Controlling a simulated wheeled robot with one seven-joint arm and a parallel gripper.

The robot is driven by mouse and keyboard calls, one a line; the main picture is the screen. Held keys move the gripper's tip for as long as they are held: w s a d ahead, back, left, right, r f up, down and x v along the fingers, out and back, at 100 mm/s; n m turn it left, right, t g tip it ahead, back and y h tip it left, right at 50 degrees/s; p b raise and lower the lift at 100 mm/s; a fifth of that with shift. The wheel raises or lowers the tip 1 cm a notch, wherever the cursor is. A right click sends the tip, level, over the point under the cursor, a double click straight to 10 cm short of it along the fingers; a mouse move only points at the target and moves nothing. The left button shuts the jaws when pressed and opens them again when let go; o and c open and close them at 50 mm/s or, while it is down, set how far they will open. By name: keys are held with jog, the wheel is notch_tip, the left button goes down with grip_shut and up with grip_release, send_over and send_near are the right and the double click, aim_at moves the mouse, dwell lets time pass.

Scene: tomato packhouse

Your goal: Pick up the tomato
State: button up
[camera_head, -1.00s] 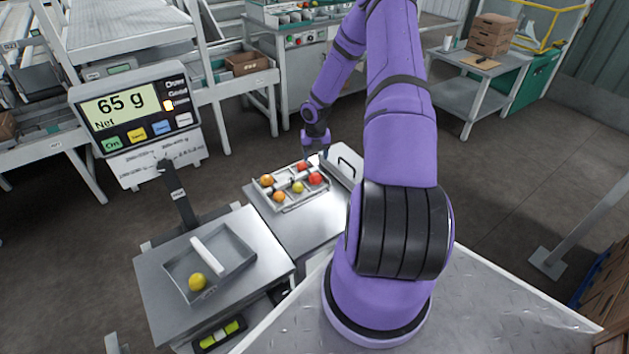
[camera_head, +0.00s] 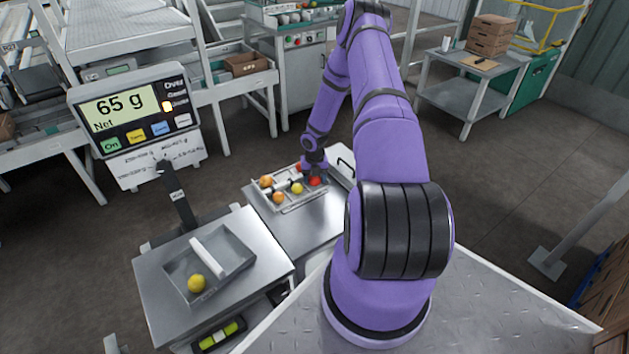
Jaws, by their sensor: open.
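Several tomatoes sit in a divided tray (camera_head: 290,209) on the bench. A red tomato (camera_head: 315,181) is at its right side and another red tomato (camera_head: 298,168) is behind, partly hidden by my wrist. An orange tomato (camera_head: 265,181), a second orange tomato (camera_head: 279,197) and a yellow tomato (camera_head: 297,188) lie to the left. One more yellow tomato (camera_head: 197,283) lies in the scale's pan (camera_head: 228,278). My gripper (camera_head: 317,174) is open, low over the tray's right side, at the right red tomato. The fingers are too small to see whether they touch it.
The scale display (camera_head: 118,108) reads 65 g and stands on a post left of the tray. A handle (camera_head: 345,164) rises just right of the tray. A white bar (camera_head: 208,257) lies across the pan. The floor beyond the bench is clear.

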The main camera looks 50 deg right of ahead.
jog(key=shift+f, duration=0.15)
jog(key=shift+c, duration=0.3)
jog(key=shift+c, duration=1.4)
